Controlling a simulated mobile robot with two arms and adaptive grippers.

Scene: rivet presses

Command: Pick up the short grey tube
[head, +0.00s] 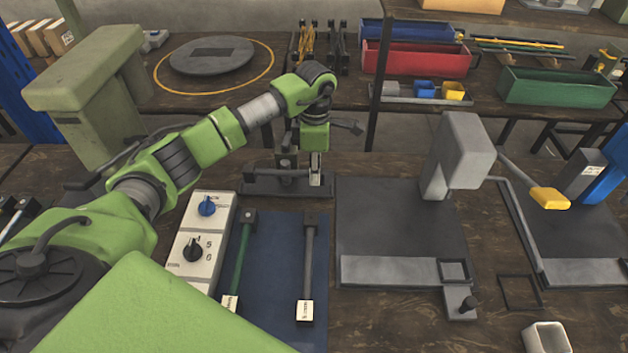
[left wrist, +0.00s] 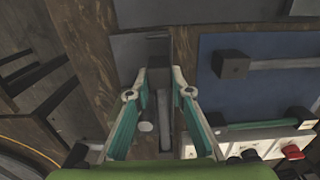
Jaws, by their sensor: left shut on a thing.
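My left gripper (head: 316,153) points down above a dark base plate (head: 262,186) behind the blue mat. In the left wrist view, the fingers (left wrist: 164,80) with teal pads stand either side of a narrow grey piece (left wrist: 163,108), the same tube as far as I can tell. My left gripper is shut on it. Whether its lower end still touches the base is unclear. My right gripper is out of view.
The blue mat (head: 274,265) holds a green rod (head: 242,255) and a longer grey rod (head: 309,250), both with end blocks. A white control box (head: 205,230) stands left of it. A grey press (head: 462,150) stands right. Bins, including a red one (head: 415,58), fill the back shelf.

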